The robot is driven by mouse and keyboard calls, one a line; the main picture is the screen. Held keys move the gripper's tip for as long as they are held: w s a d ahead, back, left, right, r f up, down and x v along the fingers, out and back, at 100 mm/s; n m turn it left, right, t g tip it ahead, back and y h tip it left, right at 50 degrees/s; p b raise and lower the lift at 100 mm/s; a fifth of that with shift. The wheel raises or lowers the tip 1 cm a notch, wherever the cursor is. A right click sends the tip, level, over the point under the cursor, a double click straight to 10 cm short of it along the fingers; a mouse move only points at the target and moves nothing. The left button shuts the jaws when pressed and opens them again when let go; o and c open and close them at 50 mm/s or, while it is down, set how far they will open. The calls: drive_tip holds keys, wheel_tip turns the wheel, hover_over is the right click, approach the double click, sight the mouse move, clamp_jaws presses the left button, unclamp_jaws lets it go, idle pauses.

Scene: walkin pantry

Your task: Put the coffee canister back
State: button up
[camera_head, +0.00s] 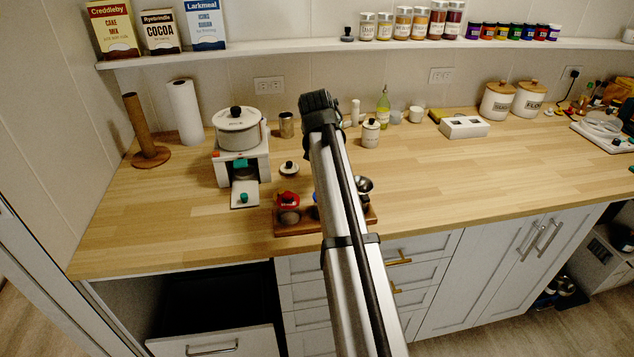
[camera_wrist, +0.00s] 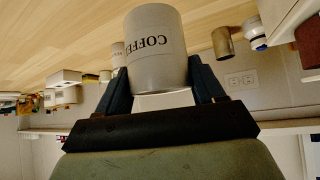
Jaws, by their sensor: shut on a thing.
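The coffee canister (camera_wrist: 160,62) is a pale grey-white cylinder with dark COFFEE lettering. It fills the middle of the wrist view, where the picture is upside down. My gripper (camera_wrist: 158,78) is shut on it, with one dark finger on each side of its body. The canister looks upright by its lettering; whether its base touches the counter I cannot tell. In the head view my arm hides the fingers and the held canister. A white lid with a dark knob (camera_head: 289,168) lies on the counter left of my arm.
A smaller lidded canister (camera_head: 371,134) stands right of my arm. A shelf (camera_head: 330,45) runs above. The counter's right middle (camera_head: 450,165) is clear; a drawer (camera_head: 215,342) stands open below.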

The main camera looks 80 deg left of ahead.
drive_tip(key=shift+s+a+f, duration=0.1)
drive_tip(key=shift+s+a, duration=0.1)
drive_tip(key=shift+s, duration=0.75)
drive_tip(key=shift+s+f, duration=0.1)
drive_tip(key=shift+f, duration=4.8)
drive_tip(key=shift+f, duration=0.1)
drive_tip(key=o, duration=1.3)
drive_tip(key=shift+c, duration=0.2)
drive_tip(key=v, duration=1.2)
